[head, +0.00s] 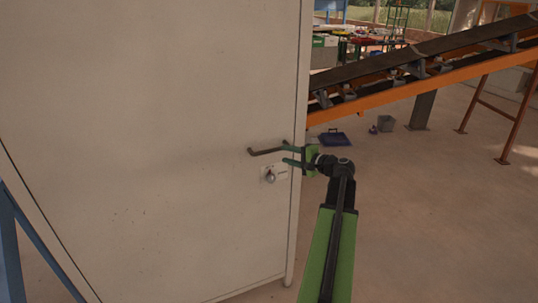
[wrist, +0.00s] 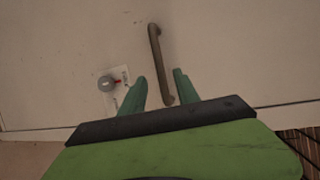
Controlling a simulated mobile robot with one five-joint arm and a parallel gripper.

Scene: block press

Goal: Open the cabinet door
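The cabinet door (head: 150,130) is a large pale panel, and it looks closed. Its handle (head: 265,151) is a dark bar near the right edge. In the wrist view the handle (wrist: 155,52) runs upright, with its lower end seen between the two fingers. My gripper (head: 287,154) is at the right end of the handle, with green fingers apart. The gripper (wrist: 159,75) has visible gaps between its fingers and the bar. I cannot tell whether the fingertips reach past the bar in depth.
A round metal lock knob (head: 270,177) on a small plate sits just below the handle; it also shows in the wrist view (wrist: 106,83). An orange conveyor (head: 430,68) slopes behind at right. A blue bin (head: 334,138) lies on the floor. Floor at lower right is clear.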

